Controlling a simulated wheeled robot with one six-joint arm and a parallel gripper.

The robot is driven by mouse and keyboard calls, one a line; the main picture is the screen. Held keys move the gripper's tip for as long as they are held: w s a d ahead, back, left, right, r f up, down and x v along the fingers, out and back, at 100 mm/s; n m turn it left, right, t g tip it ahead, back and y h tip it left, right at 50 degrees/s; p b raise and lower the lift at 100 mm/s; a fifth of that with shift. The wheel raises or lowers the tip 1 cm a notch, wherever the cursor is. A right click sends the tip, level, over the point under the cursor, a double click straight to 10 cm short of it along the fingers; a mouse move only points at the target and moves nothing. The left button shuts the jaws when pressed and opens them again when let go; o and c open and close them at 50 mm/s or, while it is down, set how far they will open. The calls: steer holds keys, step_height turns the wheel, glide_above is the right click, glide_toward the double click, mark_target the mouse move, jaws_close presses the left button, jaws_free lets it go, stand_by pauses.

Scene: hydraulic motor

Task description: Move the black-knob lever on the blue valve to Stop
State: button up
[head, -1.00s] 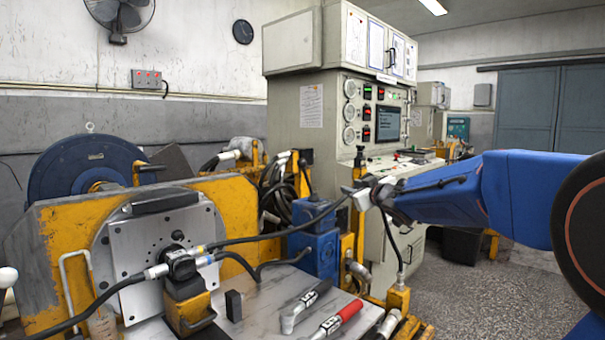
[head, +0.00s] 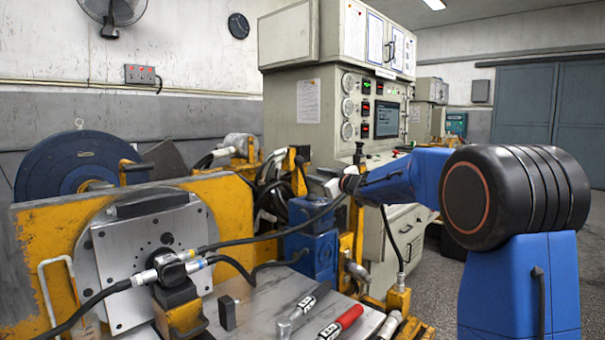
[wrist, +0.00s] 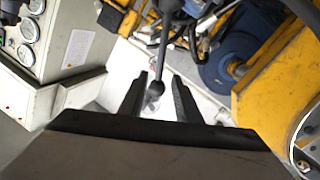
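The blue valve (head: 322,255) stands beside the yellow frame, left of the grey console in the head view. My gripper (head: 334,187) is just right of that lever, partly hidden by my own arm. In the wrist view, a dark rod with a rounded knob (wrist: 154,89) lies between the two spread fingers of my gripper (wrist: 161,78). Gaps show on both sides and I see no firm contact. The Stop marking cannot be made out.
A black hose (head: 270,238) runs from the motor's metal plate (head: 110,260) toward my gripper. Tools with red and black handles (head: 340,322) lie on the bench (head: 262,296). A grey console (head: 310,140) stands behind. Another dark-knobbed lever (head: 359,150) rises behind my gripper.

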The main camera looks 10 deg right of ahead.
mark_target(302, 171)
steer(key=x, duration=0.9)
steer(key=shift+w+a, duration=0.1)
steer(key=shift+w, duration=0.2)
jaws_close()
